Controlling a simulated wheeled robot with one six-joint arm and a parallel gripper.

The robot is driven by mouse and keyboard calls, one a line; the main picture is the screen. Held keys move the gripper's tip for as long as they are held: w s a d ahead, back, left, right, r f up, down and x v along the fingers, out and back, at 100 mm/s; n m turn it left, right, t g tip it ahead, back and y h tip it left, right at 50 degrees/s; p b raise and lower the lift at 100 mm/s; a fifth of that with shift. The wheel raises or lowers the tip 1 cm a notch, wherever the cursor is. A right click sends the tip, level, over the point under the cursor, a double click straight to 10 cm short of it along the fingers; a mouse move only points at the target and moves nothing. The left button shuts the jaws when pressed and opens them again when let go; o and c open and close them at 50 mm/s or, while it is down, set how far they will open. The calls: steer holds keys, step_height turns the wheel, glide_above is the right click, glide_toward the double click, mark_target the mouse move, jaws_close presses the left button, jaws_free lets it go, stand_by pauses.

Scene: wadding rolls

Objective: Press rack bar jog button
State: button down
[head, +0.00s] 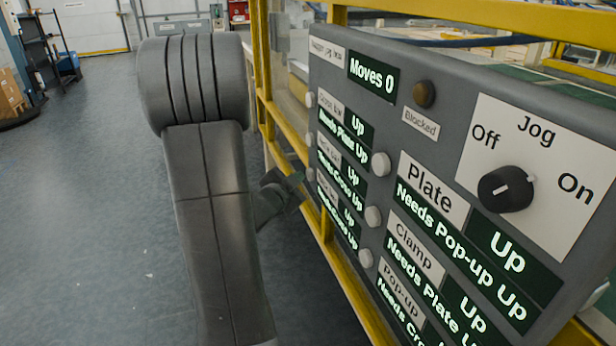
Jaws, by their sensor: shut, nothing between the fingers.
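The grey control panel (438,84) fills the right side of the head view. Its left column has small white labels, too slanted to read surely, beside green displays reading "Up". Pale round buttons sit along its left edge: a top one (310,99), a middle one (309,139) and a lower one (310,174). I cannot tell which is the rack bar's. The black Jog knob (506,189) has its mark toward "On". My gripper (295,186) is shut and empty, left of the panel's lower left edge, partly hidden by my arm. Contact with a button does not show.
More pale buttons (380,164) stand beside the Plate, Clamp and Pop-up rows. A dark amber lamp (424,94) sits above "Blocked". The display (373,77) reads "Moves 0". A yellow frame (262,60) runs behind the panel. Open grey floor (80,200) lies left.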

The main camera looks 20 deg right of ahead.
steer(key=shift+d, duration=0.55)
stand_by(0.7)
stand_by(0.3)
steer(key=shift+a, duration=0.9)
steer(key=shift+s+a, duration=0.1)
steer(key=shift+a, duration=2.4)
steer(key=shift+d, duration=0.1)
